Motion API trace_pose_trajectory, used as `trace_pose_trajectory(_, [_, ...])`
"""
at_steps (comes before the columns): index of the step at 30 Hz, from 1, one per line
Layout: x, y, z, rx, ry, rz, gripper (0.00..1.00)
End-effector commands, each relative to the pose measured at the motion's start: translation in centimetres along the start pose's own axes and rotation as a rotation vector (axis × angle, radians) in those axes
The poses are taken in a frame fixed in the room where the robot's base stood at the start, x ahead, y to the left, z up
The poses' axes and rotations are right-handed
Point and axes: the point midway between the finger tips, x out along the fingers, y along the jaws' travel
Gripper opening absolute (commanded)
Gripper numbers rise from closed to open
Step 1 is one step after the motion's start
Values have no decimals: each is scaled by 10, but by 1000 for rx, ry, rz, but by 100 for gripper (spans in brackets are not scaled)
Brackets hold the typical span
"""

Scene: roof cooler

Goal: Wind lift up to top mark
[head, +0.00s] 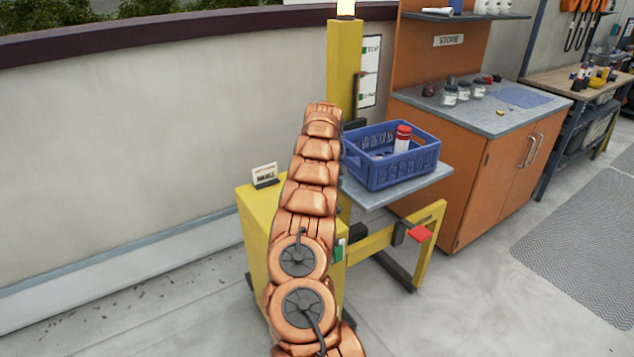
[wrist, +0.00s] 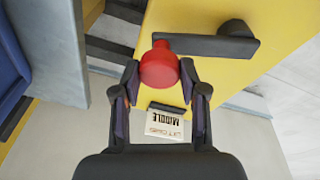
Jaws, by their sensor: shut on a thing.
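The yellow lift (head: 345,60) has a mast with a white scale (head: 370,72) that reads TOP at its upper end. Its grey platform (head: 385,192) stands well below that mark. A blue crate (head: 390,175) on the platform holds a white bottle with a red cap (head: 403,138). In the wrist view, a black crank arm (wrist: 205,46) runs from a hub at right to a red knob (wrist: 158,68). My gripper (wrist: 160,78) is shut on this knob, one finger on each side. In the head view my arm hides the crank and gripper.
A small sign card (head: 264,173) stands on the yellow housing; in the wrist view the card (wrist: 164,124) reads MIDDLE. An orange cabinet (head: 490,170) stands close at right. Floor at left is clear.

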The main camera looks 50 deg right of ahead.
Motion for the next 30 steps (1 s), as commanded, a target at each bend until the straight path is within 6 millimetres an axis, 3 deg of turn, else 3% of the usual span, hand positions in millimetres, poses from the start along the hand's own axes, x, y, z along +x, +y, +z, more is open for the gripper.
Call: trace_pose_trajectory(30, [3, -2, -25, -5, 7, 4, 1])
